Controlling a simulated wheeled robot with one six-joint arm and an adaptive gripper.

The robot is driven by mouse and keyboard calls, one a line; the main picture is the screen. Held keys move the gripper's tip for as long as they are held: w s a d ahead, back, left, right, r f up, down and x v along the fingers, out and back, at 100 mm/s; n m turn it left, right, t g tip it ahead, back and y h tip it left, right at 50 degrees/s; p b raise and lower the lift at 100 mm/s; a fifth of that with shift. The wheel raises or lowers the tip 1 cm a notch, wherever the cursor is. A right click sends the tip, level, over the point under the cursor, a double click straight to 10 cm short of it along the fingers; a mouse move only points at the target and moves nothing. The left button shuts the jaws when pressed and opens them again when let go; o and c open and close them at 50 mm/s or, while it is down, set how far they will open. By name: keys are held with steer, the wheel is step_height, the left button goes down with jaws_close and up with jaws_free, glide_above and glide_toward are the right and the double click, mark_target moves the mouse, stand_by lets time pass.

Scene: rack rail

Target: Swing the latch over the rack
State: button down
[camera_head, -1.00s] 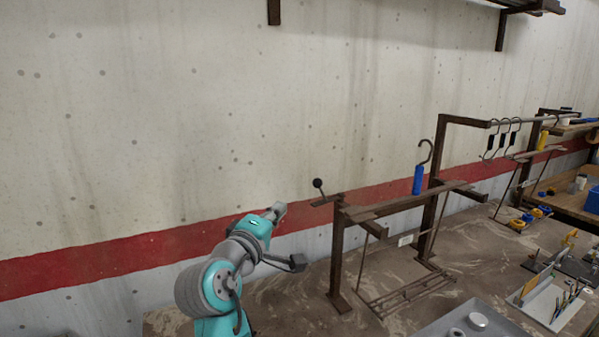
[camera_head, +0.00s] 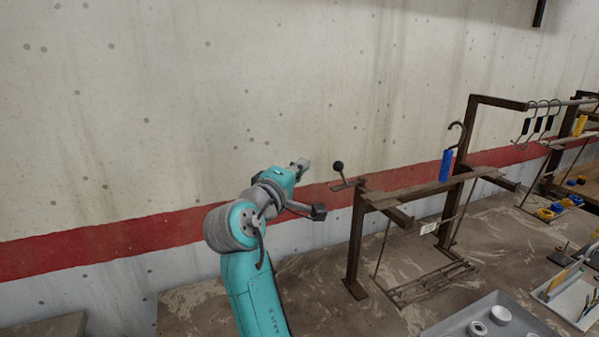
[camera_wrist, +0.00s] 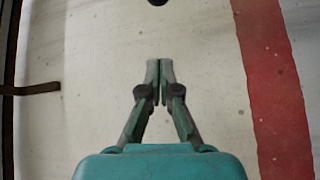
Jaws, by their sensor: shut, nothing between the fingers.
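The latch (camera_head: 347,184) is a short flat bar with a black ball knob (camera_head: 338,166) standing up from it. It juts out to the left at the near left end of the brown metal rack (camera_head: 425,192). My gripper (camera_head: 302,165) is left of the knob at about the same picture height, with a visible gap between them. In the wrist view my gripper (camera_wrist: 160,70) has its two fingertips together and empty. A dark round thing at the top edge there, likely the knob (camera_wrist: 157,2), is mostly cut off.
A hook with a blue handle (camera_head: 446,165) hangs over the rack's far part. Several black-handled hooks (camera_head: 540,122) hang farther right. A grey tray (camera_head: 490,318) with round items is on the bench in front. The wall (camera_head: 150,110) runs behind my arm.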

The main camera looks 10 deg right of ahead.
steer(key=w+d, duration=0.2)
steer(key=d, duration=0.4)
steer(key=shift+f, duration=0.15)
stand_by(0.7)
